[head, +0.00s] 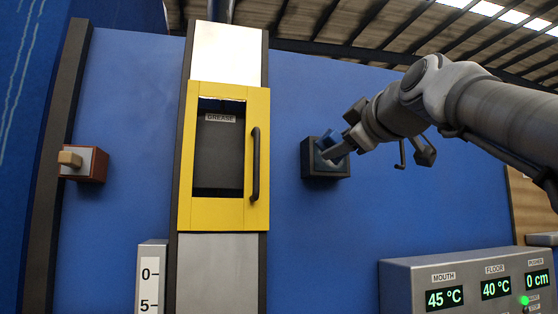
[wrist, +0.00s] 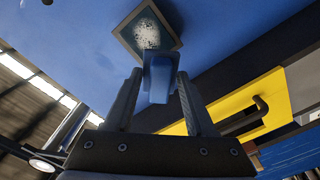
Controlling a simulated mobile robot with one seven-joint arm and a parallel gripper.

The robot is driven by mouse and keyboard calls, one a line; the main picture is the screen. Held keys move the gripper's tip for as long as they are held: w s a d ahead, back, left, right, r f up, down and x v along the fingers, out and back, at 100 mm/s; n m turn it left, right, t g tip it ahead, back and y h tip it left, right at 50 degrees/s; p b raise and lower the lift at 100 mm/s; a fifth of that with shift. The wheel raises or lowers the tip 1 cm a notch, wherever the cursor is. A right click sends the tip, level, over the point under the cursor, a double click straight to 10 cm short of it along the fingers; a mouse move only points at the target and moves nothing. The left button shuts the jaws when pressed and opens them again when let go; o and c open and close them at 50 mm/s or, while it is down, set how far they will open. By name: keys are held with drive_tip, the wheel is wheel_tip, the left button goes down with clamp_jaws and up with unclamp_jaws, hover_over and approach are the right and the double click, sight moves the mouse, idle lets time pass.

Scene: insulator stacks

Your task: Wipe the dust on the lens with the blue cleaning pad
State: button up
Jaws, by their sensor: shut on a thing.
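The lens (wrist: 147,33) is a square dark-framed pane with a patch of white speckled dust (wrist: 146,36) on it, in the wrist view. In the head view it appears to be in the small dark box (head: 312,168) on the blue wall, its face largely hidden. The blue cleaning pad (wrist: 158,85) is between the fingers of my gripper (wrist: 158,90), which is shut on it. The pad also shows in the head view (head: 327,140) in front of the box. In the wrist view its far end overlaps the lens's lower edge; I cannot tell whether they touch.
A yellow-framed cabinet (head: 224,213) marked GREASE, with a dark handle (head: 255,164), stands left of the box. A red-brown box with a wooden knob (head: 70,158) is farther left. A grey panel with green readouts (head: 460,263) is at lower right. Blue wall (head: 345,220) below the box is clear.

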sight(316, 155)
drive_tip(key=shift+w+a+p, duration=0.2)
drive_tip(key=shift+w+p, duration=0.05)
drive_tip(key=shift+w, duration=0.7)
drive_tip(key=shift+w+a+p, duration=0.15)
drive_tip(key=shift+w+p, duration=0.15)
drive_tip(key=shift+w, duration=0.6)
drive_tip(key=shift+w+a+p, duration=0.2)
drive_tip(key=shift+w+p, duration=0.05)
drive_tip(key=shift+w, duration=0.7)
drive_tip(key=shift+w+a+p, duration=0.15)
drive_tip(key=shift+w+p, duration=0.25)
drive_tip(key=shift+w, duration=0.6)
drive_tip(key=w+d, duration=0.1)
drive_tip(key=d, duration=0.5)
drive_tip(key=shift+d, duration=0.35)
drive_tip(key=shift+s+a+b, duration=0.15)
drive_tip(key=shift+a+b, duration=0.1)
drive_tip(key=shift+a, duration=0.9)
drive_tip(key=shift+s+a+b, duration=0.2)
drive_tip(key=shift+a+b, duration=0.05)
drive_tip(key=shift+a, duration=0.85)
drive_tip(key=shift+s+a+b, duration=0.15)
drive_tip(key=shift+a+b, duration=0.1)
drive_tip(key=shift+a, duration=0.9)
